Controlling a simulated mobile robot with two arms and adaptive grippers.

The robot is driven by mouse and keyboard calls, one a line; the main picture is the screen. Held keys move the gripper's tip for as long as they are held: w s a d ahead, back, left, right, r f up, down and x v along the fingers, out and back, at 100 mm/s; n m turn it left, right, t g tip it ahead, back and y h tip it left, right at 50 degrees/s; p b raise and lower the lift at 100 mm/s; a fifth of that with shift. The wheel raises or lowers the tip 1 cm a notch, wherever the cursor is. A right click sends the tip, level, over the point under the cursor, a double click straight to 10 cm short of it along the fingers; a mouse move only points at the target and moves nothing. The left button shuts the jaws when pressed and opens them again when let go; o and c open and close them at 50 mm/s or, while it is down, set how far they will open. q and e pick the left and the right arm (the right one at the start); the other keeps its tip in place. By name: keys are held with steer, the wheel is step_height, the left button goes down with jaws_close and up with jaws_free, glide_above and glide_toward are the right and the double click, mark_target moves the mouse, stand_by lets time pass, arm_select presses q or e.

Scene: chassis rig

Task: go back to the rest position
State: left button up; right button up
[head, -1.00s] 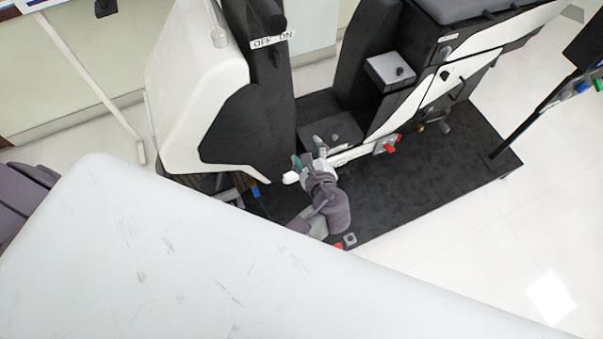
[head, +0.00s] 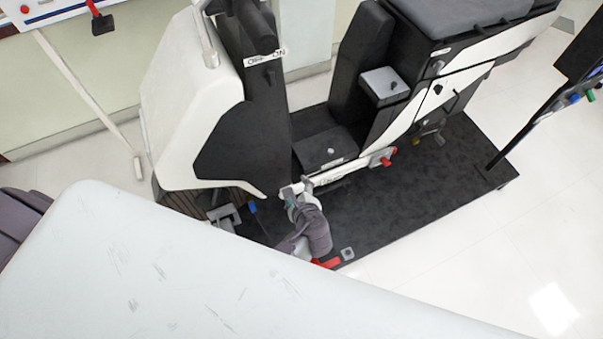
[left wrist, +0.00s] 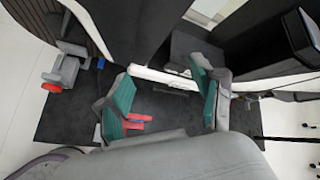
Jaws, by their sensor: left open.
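My left gripper (head: 294,196) is low in the middle of the head view, just beyond the edge of the large pale surface. It is open, and nothing shows held between its green-padded fingers in the left wrist view (left wrist: 163,97). A white bar (head: 335,174) runs along the rig's low front, close to the fingers. In the left wrist view the white bar (left wrist: 165,79) passes behind the gap between them. I cannot tell whether they touch it. My right gripper is in neither view.
The black and white chassis rig (head: 225,140) with its seat (head: 460,10) stands on a dark mat (head: 425,195). A red-tipped part (head: 381,158) sits on its front. A dark post (head: 530,120) rises at the right. Pale floor (head: 480,270) is clear at the lower right.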

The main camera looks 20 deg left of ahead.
arm_select(q)
steer(key=s+a+f+n+g+h, duration=0.1)
steer(key=s+f+n+g+h, duration=0.15)
steer(key=s+f, duration=0.55)
steer(key=s+a+f+n+g+h, duration=0.1)
steer(key=s+f+n+g, duration=0.3)
steer(key=f, duration=0.6)
steer(key=s+a+f+n, duration=0.2)
steer(key=s+f+n, duration=0.1)
steer(key=s, duration=0.5)
steer(key=s+a+f+n+g+h, duration=0.1)
steer(key=s+f+n, duration=0.3)
steer(key=s, duration=0.4)
steer(key=s+a+f+n+h, duration=0.1)
steer(key=s+a+f+n, duration=0.1)
steer(key=s, duration=0.6)
steer(key=shift+s+a+f+n+g, duration=0.3)
steer(key=shift+f+n, duration=0.45)
steer(key=shift+n, duration=0.5)
steer(key=shift+w+h, duration=0.1)
steer(key=shift+h, duration=0.15)
